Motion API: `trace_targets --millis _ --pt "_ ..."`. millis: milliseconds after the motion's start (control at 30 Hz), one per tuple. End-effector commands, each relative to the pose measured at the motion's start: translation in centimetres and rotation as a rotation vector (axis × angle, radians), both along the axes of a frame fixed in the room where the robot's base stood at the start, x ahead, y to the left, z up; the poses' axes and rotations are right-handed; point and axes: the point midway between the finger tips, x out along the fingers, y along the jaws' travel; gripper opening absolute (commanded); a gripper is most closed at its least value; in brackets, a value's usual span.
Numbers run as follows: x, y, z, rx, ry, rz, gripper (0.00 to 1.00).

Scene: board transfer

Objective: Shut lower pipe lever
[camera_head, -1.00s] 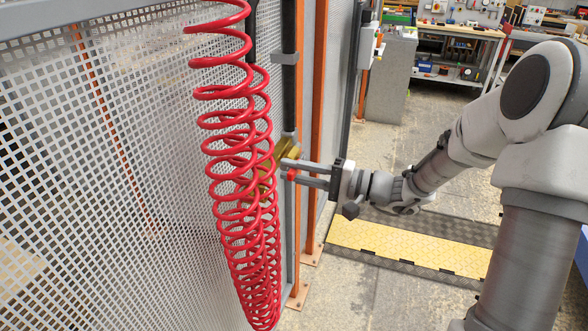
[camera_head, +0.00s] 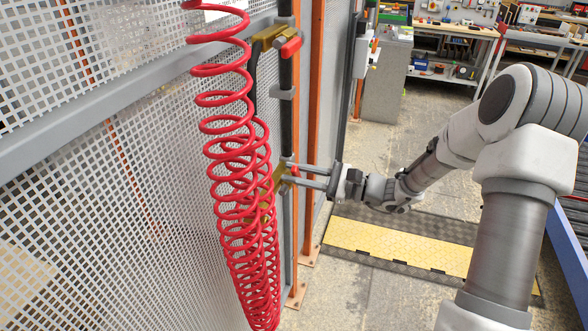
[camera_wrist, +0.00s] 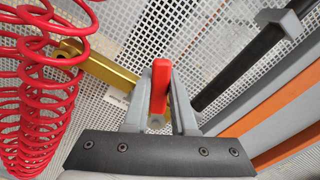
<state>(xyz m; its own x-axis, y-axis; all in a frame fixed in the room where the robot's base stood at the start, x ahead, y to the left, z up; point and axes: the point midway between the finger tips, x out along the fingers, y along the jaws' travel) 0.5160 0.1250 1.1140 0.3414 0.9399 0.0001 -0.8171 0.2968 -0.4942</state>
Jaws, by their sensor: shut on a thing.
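The lower pipe lever has a red handle (camera_wrist: 160,85), upright between my two grey fingers in the wrist view. My gripper (camera_wrist: 161,108) is shut on this handle. In the head view my gripper (camera_head: 296,174) reaches in from the right, and a little red shows at its fingertips. The lower valve's brass body (camera_head: 279,178) is partly behind the red coiled hose. In the wrist view the brass fitting (camera_wrist: 98,66) runs left from the lever, and the dark pipe (camera_wrist: 240,70) runs to the upper right.
A second brass valve (camera_head: 266,38) with a red lever (camera_head: 291,47) sits higher on the pipe. The red coiled hose (camera_head: 232,175) hangs close left of my gripper, before the mesh panel (camera_head: 110,230). Orange posts (camera_head: 312,120) stand just behind.

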Motion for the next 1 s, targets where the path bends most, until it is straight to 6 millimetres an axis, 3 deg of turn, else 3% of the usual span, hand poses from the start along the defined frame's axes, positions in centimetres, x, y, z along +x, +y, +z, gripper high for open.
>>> trace_targets --millis 500,1000 --pt "2.3 -0.9 1.0 0.138 0.382 -0.001 0.00" --pt "3.0 -1.1 0.8 0.182 0.501 -0.001 0.00"
